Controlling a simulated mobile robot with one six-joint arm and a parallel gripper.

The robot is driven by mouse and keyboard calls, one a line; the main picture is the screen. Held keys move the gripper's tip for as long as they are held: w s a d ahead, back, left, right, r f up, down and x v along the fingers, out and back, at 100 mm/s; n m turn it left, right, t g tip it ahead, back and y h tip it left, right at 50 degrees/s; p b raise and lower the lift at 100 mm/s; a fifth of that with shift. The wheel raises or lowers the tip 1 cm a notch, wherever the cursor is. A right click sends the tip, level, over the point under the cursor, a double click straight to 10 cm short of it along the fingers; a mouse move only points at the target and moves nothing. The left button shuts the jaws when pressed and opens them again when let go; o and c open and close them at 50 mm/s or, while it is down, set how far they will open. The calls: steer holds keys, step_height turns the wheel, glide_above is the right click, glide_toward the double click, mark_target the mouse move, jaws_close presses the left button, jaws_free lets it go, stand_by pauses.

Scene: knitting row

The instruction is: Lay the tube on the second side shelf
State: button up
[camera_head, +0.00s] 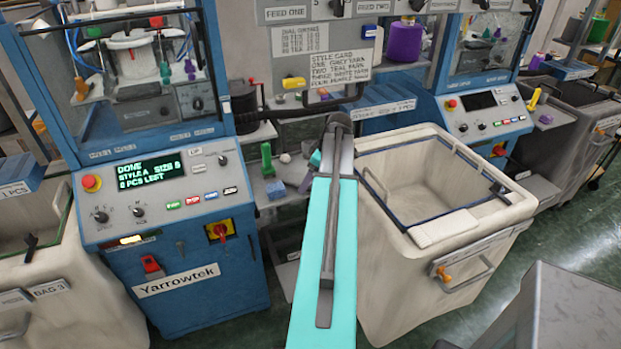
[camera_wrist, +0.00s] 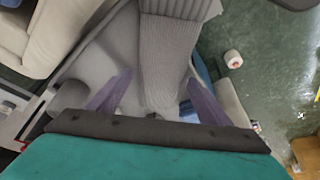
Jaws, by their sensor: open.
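A grey knitted tube with a ribbed cuff (camera_wrist: 168,55) runs up the middle of the wrist view. It lies over a smooth grey surface (camera_wrist: 108,50). My gripper (camera_wrist: 158,95) shows two purple fingers, apart, one on each side of the tube; whether they touch it I cannot tell. Small shelves (camera_head: 268,190) stand in the gap between the two blue machines, partly hidden by my arm; which one is the second side shelf I cannot tell.
The left blue machine (camera_head: 190,285) displays "DONE". A large cream bin (camera_head: 395,270) stands right of my arm, another (camera_head: 70,305) at the left. A white roll (camera_wrist: 233,59) lies on the green floor.

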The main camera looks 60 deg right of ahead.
steer(key=shift+r, duration=0.1)
steer(key=shift+r, duration=0.1)
steer(key=shift+b+v, duration=0.4)
steer(key=shift+v, duration=0.75)
steer(key=b+v, duration=0.1)
steer(key=v, duration=0.1)
steer(key=shift+s+d+r, duration=0.1)
steer(key=shift+s+r, duration=0.1)
steer(key=shift+r, duration=0.1)
steer(key=s+d+b, duration=0.1)
steer(key=s+b, duration=0.2)
steer(key=s, duration=0.8)
steer(key=shift+s+d, duration=0.4)
